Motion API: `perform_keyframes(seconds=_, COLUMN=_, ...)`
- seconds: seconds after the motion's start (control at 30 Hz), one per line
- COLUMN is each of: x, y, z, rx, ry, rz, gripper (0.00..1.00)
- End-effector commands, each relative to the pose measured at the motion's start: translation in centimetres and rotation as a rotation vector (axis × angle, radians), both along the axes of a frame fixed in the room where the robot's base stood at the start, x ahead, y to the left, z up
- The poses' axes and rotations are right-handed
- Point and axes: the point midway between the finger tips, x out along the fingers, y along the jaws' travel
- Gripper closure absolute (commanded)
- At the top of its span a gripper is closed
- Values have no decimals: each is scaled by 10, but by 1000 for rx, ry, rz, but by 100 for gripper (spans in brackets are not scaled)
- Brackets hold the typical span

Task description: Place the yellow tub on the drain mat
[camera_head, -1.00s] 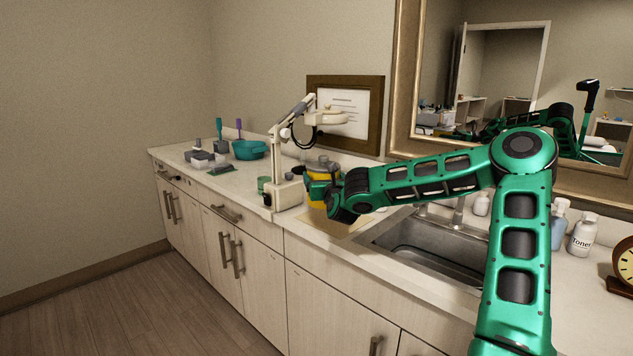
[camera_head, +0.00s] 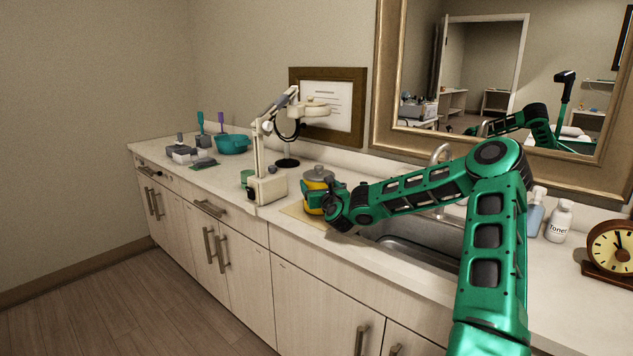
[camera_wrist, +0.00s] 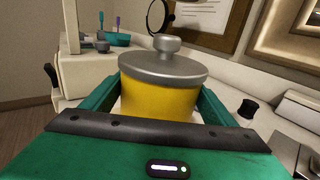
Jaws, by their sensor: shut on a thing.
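The yellow tub (camera_head: 314,198) has a grey lid with a knob. It is upright at or just above the tan drain mat (camera_head: 293,211), left of the sink; I cannot tell whether its base touches the mat. My gripper (camera_head: 325,197) is shut on the tub, with green fingers on both sides of it. In the wrist view the tub (camera_wrist: 158,98) fills the middle between the fingers, and its lower part is hidden behind my gripper. The mat is partly hidden by the tub and my gripper.
The sink (camera_head: 415,250) is to the right. A teal bowl (camera_head: 232,144) and grey containers stand at the far left. Toner bottles (camera_head: 558,222) and a clock (camera_head: 608,247) are at the right.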

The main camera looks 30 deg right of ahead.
Motion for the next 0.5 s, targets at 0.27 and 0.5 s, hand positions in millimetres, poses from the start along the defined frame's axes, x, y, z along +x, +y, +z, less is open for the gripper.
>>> perform_keyframes(seconds=0.27, x=0, y=1, z=-2, rx=1, ry=-8, rz=-1, gripper=83)
perform_keyframes(seconds=0.5, x=0, y=0, z=-5, rx=1, ry=-1, rz=0, gripper=1)
